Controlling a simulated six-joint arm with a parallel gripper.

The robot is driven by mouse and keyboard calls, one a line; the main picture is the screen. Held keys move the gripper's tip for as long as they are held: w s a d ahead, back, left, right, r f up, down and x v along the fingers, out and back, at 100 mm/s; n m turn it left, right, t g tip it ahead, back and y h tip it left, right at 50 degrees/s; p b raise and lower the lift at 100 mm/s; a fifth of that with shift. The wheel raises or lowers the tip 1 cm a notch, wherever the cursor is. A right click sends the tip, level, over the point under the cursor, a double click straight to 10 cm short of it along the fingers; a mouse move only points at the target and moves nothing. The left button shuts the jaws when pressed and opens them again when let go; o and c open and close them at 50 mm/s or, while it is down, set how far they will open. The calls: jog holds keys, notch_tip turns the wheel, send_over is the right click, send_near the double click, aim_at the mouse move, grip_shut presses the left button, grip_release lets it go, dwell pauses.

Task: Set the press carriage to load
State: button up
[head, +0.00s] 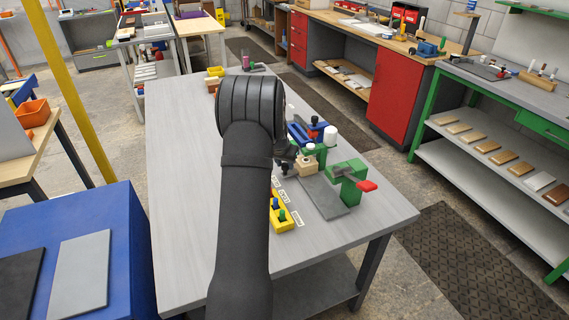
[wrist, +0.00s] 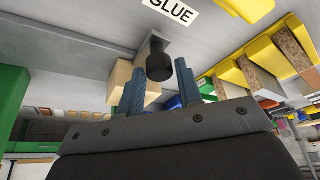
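The green press (head: 347,178) with a red handle (head: 367,186) stands on a grey plate (head: 325,200) on the table. A beige block (head: 306,165), apparently the carriage, sits at the plate's far end. In the wrist view, a black knob (wrist: 159,62) shows beside the beige block (wrist: 122,78). My gripper (wrist: 160,82) is open, its two blue fingers on either side of the knob in the picture, with gaps visible. I cannot tell how deep the knob sits between them. In the head view my arm hides most of the gripper.
A yellow rack (head: 283,222) with coloured pegs and small white labels lies left of the plate. A "GLUE" label (wrist: 170,12) shows in the wrist view. A blue fixture (head: 299,134) and white cylinder (head: 330,135) stand behind. The grey table (head: 182,150) is clear at left.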

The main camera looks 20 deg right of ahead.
grip_shut()
jog(key=s, duration=0.8)
jog(key=shift+s, duration=0.35)
jog(key=shift+o, duration=2.1)
grip_release()
jog(key=v, duration=1.7)
jog(key=shift+r, duration=0.2)
jog(key=x, duration=1.7)
jog(key=shift+w+f, duration=0.1)
jog(key=shift+f, duration=0.15)
